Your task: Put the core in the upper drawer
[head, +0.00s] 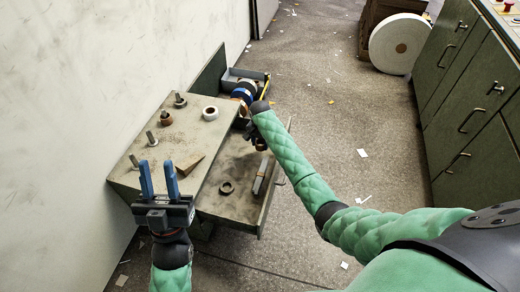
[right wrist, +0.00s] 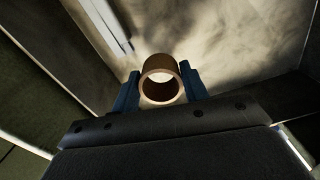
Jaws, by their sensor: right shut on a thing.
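A brown cardboard core (right wrist: 160,72) sits between the blue fingers of my right gripper (right wrist: 160,84) in the right wrist view, its open end facing the camera. My right gripper is shut on it, above the floor of the open drawer (head: 226,206). In the head view my right forearm and wrist hide most of that hand and the core. My left gripper (head: 157,172) is open and empty in front of the grey bench top (head: 180,146).
The bench top carries several upright pegs, some with brown rings, a white roll (head: 210,113) and a brown wedge (head: 189,164). A bin (head: 263,77) with rolls stands behind. Green cabinets (head: 480,105) and a large white roll (head: 398,43) are at right.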

